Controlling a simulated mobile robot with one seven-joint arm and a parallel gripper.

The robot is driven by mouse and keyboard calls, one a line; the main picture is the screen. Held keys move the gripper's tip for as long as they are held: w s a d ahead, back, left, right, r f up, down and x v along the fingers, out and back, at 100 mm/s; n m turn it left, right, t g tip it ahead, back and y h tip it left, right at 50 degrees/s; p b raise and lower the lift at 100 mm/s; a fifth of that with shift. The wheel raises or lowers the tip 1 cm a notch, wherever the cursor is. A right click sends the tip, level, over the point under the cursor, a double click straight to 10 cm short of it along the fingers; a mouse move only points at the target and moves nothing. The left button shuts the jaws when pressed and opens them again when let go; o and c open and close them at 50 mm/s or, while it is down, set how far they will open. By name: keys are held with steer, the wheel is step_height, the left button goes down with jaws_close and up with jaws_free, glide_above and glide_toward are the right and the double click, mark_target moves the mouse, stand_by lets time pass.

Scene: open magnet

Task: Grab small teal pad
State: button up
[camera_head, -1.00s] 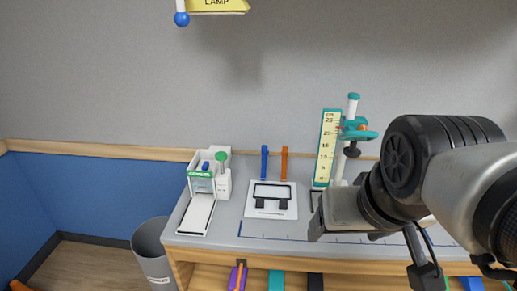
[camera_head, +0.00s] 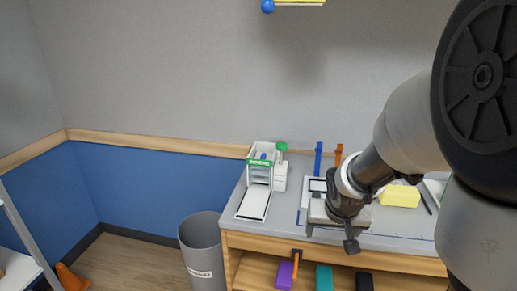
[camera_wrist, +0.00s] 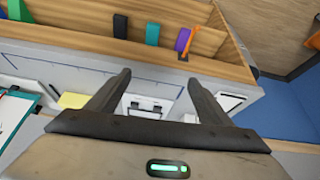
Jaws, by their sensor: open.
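A small teal pad (camera_head: 324,278) stands in the open shelf below the worktop, between a purple item and a dark one. The teal pad also shows in the wrist view (camera_wrist: 152,34), near the top middle, beyond my fingertips. My gripper (camera_head: 318,226) hangs over the front part of the worktop in the head view. In the wrist view my gripper (camera_wrist: 158,80) has its two fingers spread apart with nothing between them. The pad's lower part is cut off in the head view.
The purple item (camera_head: 285,273) with an orange strip and the dark item (camera_head: 364,281) flank the pad. A white dispenser (camera_head: 261,180), a yellow block (camera_head: 400,196) and a white framed panel stand on the worktop (camera_head: 400,225). A grey bin (camera_head: 203,250) stands left of the bench.

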steer(key=w+d+f+b, duration=0.2)
steer(key=f, duration=0.8)
steer(key=w+d+f+b, duration=0.2)
steer(key=f+b, duration=0.1)
steer(key=f, duration=0.8)
steer(key=b, duration=0.4)
glide_toward(325, 289)
steer(key=shift+g, duration=0.4)
steer(key=x, duration=0.5)
steer(key=b+x, duration=0.1)
steer(key=x, duration=0.4)
steer(key=shift+w, duration=0.25)
steer(key=c, duration=1.1)
steer(key=shift+r, duration=0.2)
